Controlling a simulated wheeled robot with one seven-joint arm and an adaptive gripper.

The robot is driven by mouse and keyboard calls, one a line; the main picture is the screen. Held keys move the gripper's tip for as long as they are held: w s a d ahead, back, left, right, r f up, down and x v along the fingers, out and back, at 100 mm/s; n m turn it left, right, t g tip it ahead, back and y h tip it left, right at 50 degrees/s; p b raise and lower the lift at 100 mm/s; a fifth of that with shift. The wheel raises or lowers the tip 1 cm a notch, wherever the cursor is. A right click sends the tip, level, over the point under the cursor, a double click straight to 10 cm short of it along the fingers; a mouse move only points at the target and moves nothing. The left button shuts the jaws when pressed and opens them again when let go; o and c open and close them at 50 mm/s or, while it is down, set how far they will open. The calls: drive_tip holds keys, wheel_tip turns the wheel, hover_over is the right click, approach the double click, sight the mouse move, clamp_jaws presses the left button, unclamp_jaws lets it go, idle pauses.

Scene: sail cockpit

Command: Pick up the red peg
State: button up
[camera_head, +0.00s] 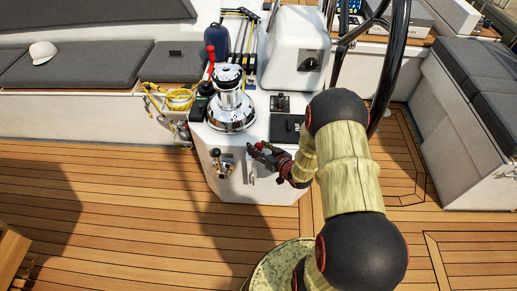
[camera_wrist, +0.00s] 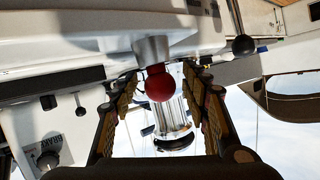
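A red round-ended peg (camera_wrist: 160,84) shows in the middle of the wrist view, set against a grey metal collar on the white console. My gripper (camera_wrist: 165,100) is open, with one finger on each side of the red end and gaps between. In the head view my gripper (camera_head: 257,151) is at the front face of the white console (camera_head: 232,181), below the chrome winch. The red end is not clear there. A separate upright red handle (camera_head: 211,57) stands behind the winch in the head view; I cannot tell whether it is the peg meant.
The chrome winch (camera_head: 231,103) stands on the console. A black-knobbed lever (camera_head: 215,153) is left of my gripper. The steering wheel (camera_head: 385,70) is at the upper right, and a yellow rope (camera_head: 174,98) lies left. The wooden deck (camera_head: 120,215) at left is clear.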

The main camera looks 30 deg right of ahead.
drive_tip(key=c, duration=1)
